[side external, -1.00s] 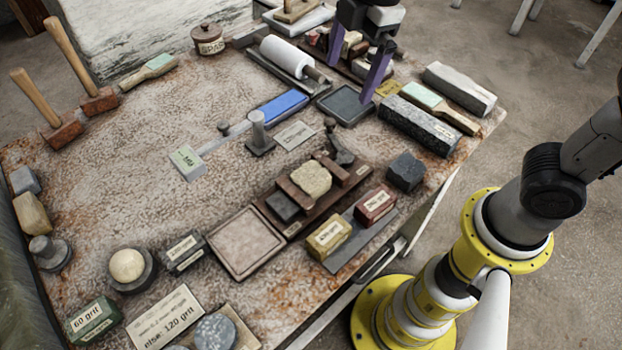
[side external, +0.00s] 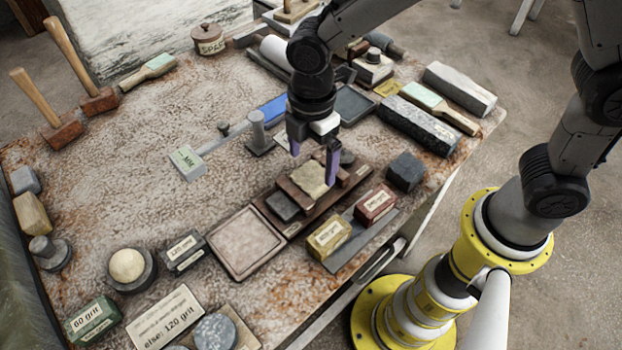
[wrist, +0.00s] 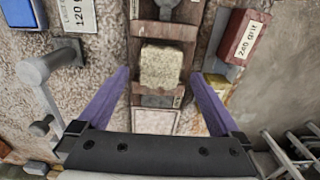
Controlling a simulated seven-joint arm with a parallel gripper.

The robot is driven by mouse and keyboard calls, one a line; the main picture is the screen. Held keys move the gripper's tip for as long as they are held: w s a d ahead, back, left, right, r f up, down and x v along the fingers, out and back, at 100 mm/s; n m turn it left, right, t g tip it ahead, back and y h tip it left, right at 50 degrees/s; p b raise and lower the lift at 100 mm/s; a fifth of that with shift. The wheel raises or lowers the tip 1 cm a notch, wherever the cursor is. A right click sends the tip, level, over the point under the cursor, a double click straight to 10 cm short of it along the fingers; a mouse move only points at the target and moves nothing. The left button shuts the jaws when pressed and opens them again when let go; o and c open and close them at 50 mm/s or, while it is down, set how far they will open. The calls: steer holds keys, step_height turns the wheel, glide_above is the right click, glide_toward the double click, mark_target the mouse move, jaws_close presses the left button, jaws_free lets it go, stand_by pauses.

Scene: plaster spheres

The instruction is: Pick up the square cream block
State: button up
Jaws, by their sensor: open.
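The square cream block (side external: 311,179) sits in a dark wooden rack (side external: 350,180), between wooden bars, near the middle of the table. In the wrist view the cream block (wrist: 161,67) lies ahead, roughly centred between my fingers. My gripper (side external: 314,165) is open, with purple fingers. It is above the rack, the fingers on either side of the block in the picture. In the wrist view my gripper (wrist: 160,75) holds nothing, with a gap between each finger and the block. The side view does not show clearly how far the fingertips are above it.
A dark square block (side external: 283,205) sits in the same rack. A yellow box (side external: 328,236) and a red box (side external: 375,204) stand close by on a grey strip. A metal post (side external: 258,133) stands behind the rack. A shallow tray (side external: 246,243) lies to the left.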

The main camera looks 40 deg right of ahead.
mark_target(311, 175)
steer(key=shift+a+f, duration=0.15)
steer(key=shift+f, duration=2.45)
jaws_close()
